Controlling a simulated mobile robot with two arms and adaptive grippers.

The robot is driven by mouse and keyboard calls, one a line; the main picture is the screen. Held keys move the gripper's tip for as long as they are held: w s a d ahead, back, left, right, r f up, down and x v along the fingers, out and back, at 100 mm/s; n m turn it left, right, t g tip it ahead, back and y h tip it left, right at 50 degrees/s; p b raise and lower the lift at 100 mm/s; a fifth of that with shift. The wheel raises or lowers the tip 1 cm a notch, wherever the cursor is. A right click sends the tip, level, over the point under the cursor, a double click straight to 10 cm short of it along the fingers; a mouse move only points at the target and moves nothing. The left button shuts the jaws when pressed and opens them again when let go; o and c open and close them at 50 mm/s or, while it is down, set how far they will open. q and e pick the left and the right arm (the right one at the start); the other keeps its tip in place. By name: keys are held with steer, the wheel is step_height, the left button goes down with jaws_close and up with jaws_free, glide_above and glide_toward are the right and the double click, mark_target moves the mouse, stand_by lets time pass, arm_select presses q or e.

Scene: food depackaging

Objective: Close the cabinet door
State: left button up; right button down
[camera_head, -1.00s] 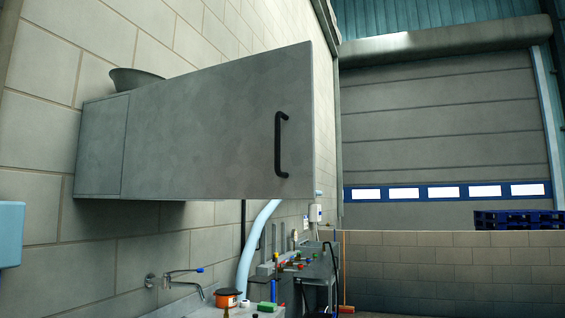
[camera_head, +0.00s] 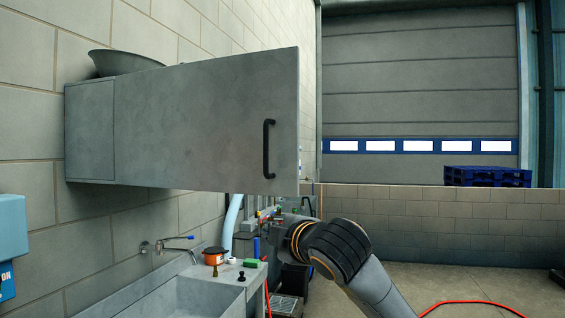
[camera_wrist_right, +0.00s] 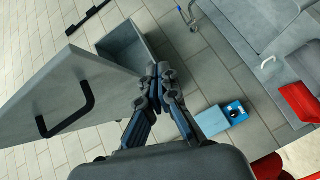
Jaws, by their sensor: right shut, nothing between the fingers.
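The cabinet door (camera_head: 205,125) is a large grey panel standing open, swung out from the wall cabinet (camera_head: 90,140). Its black bar handle (camera_head: 268,149) is near the free edge. In the right wrist view the door (camera_wrist_right: 85,85) spans the left side with its handle (camera_wrist_right: 68,112), and the open cabinet box (camera_wrist_right: 127,47) shows behind it. My right gripper (camera_wrist_right: 158,72) is shut and empty, beside the door, not on the handle. In the head view my right arm reaches in below and right of the door; its fingers are hard to make out. My left gripper is out of view.
A metal bowl (camera_head: 118,63) sits on top of the cabinet. Below are a sink (camera_head: 195,295) with a tap (camera_head: 180,248), an orange pot (camera_head: 213,256) and small items. A blue dispenser (camera_head: 10,228) hangs at the left. Open floor lies to the right.

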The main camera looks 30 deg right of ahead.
steer(key=s+a+r+n+t+h+p, duration=0.1)
steer(key=s+r+n+t, duration=0.1)
steer(key=s+r, duration=0.8)
steer(key=p, duration=0.4)
glide_toward(276, 180)
steer(key=w+a, duration=0.3)
steer(key=w+d+p, duration=0.1)
steer(key=w+d, duration=0.1)
steer(key=d, duration=0.1)
steer(key=shift+w+r+p, duration=0.2)
steer(key=shift+p, duration=0.15)
steer(key=shift+w+d, duration=0.15)
steer(key=shift+d, duration=0.3)
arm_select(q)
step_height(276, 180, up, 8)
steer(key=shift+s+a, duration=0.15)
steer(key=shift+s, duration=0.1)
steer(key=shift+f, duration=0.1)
arm_select(e)
steer(key=shift+w+a, duration=0.1)
